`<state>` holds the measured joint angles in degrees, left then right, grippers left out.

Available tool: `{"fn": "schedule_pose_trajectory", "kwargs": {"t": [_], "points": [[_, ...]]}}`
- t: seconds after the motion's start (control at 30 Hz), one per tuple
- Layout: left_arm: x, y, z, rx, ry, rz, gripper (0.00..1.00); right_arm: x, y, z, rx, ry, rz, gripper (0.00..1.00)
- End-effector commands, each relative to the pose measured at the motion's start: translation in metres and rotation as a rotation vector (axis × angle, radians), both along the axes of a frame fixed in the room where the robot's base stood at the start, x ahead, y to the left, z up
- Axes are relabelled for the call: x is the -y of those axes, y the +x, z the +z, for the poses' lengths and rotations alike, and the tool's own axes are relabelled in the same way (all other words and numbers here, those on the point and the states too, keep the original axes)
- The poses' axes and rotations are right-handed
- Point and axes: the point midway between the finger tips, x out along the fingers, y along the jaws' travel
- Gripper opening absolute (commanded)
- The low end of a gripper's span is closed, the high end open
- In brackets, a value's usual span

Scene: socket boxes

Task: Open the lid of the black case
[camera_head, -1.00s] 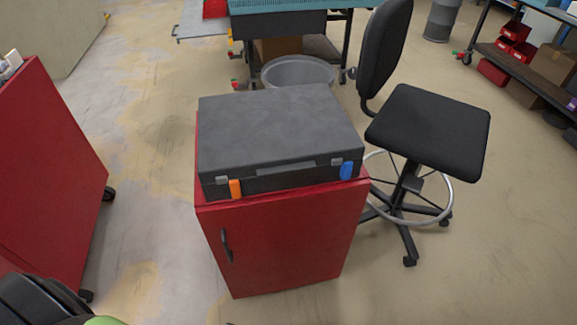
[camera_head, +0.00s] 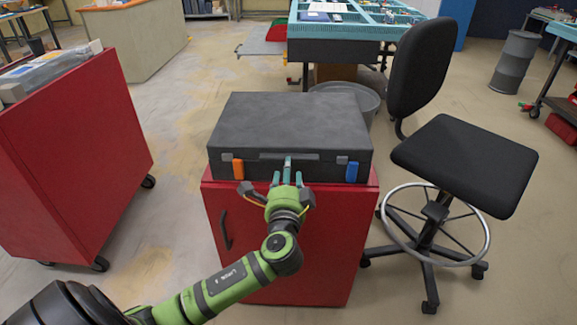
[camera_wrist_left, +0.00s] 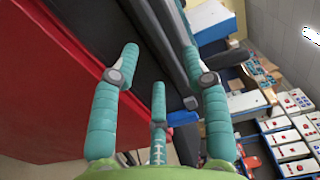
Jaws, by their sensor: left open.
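The black case (camera_head: 290,120) lies flat on a red cabinet (camera_head: 310,235) with its lid shut. Its front has a handle (camera_head: 262,155) in the middle, an orange latch (camera_head: 238,168) on the left and a blue latch (camera_head: 352,171) on the right. My left gripper (camera_head: 287,176) is open with nothing in it, in front of the case's front face near the handle. In the wrist view its teal fingers (camera_wrist_left: 158,68) are spread close to the dark case front, and the blue latch (camera_wrist_left: 182,118) shows beyond them. Contact cannot be told. My right gripper is not in view.
A black swivel chair (camera_head: 465,160) stands close on the right of the cabinet. A grey bin (camera_head: 355,98) and a teal-topped workbench (camera_head: 350,32) stand behind. Another red cabinet (camera_head: 75,160) is on the left, with clear floor between the cabinets.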

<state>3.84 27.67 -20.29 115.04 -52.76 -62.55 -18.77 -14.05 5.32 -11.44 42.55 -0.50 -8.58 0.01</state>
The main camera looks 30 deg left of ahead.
Motion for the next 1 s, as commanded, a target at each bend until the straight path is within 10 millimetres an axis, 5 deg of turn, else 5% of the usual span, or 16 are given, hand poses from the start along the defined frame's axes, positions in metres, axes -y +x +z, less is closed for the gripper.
{"fn": "schedule_pose_trajectory", "kwargs": {"t": [0.23, 0.6, 0.73, 1.0], "points": [[-0.017, 0.029, 0.0, -0.001, 0.001, -0.001, 0.46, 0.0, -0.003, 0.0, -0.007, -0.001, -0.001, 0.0], [-0.021, 0.035, -0.001, -0.002, -0.002, -0.002, 0.46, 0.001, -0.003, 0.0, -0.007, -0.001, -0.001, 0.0], [-0.021, 0.035, -0.001, -0.002, -0.002, -0.002, 0.0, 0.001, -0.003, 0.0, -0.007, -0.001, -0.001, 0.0], [-0.021, 0.035, 0.0, -0.004, -0.003, -0.002, 0.0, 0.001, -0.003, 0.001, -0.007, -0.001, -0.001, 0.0]]}}
